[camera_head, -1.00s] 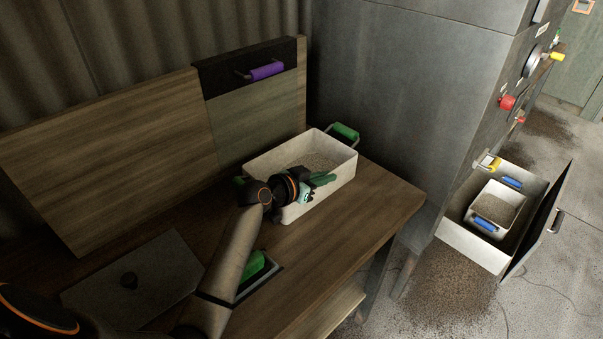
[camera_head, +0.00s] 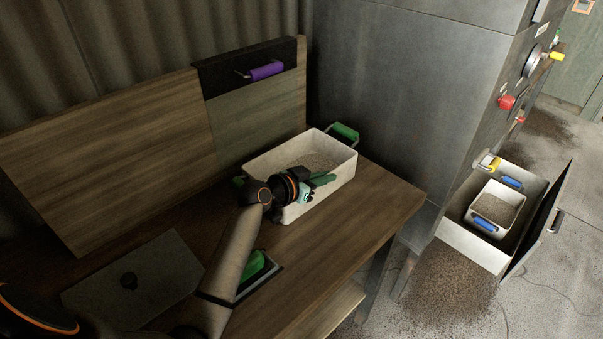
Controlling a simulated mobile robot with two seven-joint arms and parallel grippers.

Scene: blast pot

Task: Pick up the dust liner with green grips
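The dust liner with green grips is a pale, open rectangular bin (camera_head: 342,172) on the wooden bench, with grainy grey dust inside. One green grip (camera_head: 345,131) sticks out at its far right end. My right gripper is not in view.
At right, an open drawer (camera_head: 464,251) holds a smaller bin with blue grips (camera_head: 494,206), beside a metal cabinet (camera_head: 400,90).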

